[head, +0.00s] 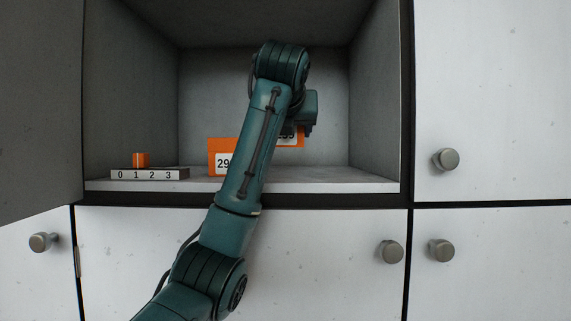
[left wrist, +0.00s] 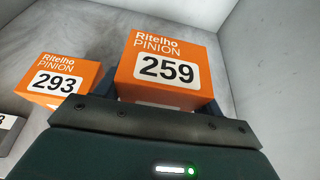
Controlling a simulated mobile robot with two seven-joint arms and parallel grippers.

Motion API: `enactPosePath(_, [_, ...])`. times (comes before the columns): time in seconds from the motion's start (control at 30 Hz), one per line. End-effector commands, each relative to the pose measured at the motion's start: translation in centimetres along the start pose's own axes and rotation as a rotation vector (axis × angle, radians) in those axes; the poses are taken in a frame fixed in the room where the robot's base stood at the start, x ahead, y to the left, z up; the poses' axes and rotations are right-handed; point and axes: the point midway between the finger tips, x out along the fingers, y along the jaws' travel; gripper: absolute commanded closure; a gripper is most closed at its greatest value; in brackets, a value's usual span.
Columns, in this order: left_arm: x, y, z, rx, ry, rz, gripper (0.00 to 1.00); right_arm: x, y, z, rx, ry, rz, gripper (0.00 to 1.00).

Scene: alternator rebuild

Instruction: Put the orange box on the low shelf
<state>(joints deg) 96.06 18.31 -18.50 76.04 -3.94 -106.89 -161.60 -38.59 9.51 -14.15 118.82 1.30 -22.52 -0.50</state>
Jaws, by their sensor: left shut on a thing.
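An orange box labelled 259 (left wrist: 168,68) is held by my left gripper (left wrist: 160,98), whose jaws are shut on it. In the head view the box (head: 292,141) is mostly hidden behind my arm. Its lower edge shows against the back wall, so it is above the shelf floor. A second orange box labelled 293 (head: 216,148) stands on the shelf (head: 330,182) to its left, partly covered by my arm. It also shows in the left wrist view (left wrist: 62,78). My right gripper is not in view.
A strip numbered 0 to 3 (head: 150,174) lies at the shelf's left, with a small orange piece (head: 140,160) on it. The open cabinet door (head: 40,110) stands at the left. The right part of the shelf is clear. Closed doors with knobs surround the compartment.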

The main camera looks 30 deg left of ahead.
Motion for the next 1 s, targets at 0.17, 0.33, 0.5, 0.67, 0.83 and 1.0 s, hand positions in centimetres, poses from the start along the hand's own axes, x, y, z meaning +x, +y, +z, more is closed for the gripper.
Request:
enactPosePath(0.17, [0.7,0.0,-1.6,0.0,-0.002,-0.001,0.59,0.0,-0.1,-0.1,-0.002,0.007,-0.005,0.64])
enactPosePath(0.33, [1.7,0.0,-4.1,0.001,0.0,-0.001,0.59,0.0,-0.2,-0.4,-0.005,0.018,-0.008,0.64])
enactPosePath(0.5, [2.0,0.1,-5.0,-0.001,-0.002,0.0,0.59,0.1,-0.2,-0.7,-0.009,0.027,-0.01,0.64])
enactPosePath(0.67, [2.0,0.0,-5.0,-0.001,-0.003,0.0,0.59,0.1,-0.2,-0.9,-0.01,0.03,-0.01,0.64])
enactPosePath(0.83, [2.2,0.0,-5.3,0.0,-0.001,0.0,0.31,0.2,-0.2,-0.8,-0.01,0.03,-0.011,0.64])
enactPosePath(1.0, [2.1,0.0,-5.3,0.0,0.0,0.0,0.17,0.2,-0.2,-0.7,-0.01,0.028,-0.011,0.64])
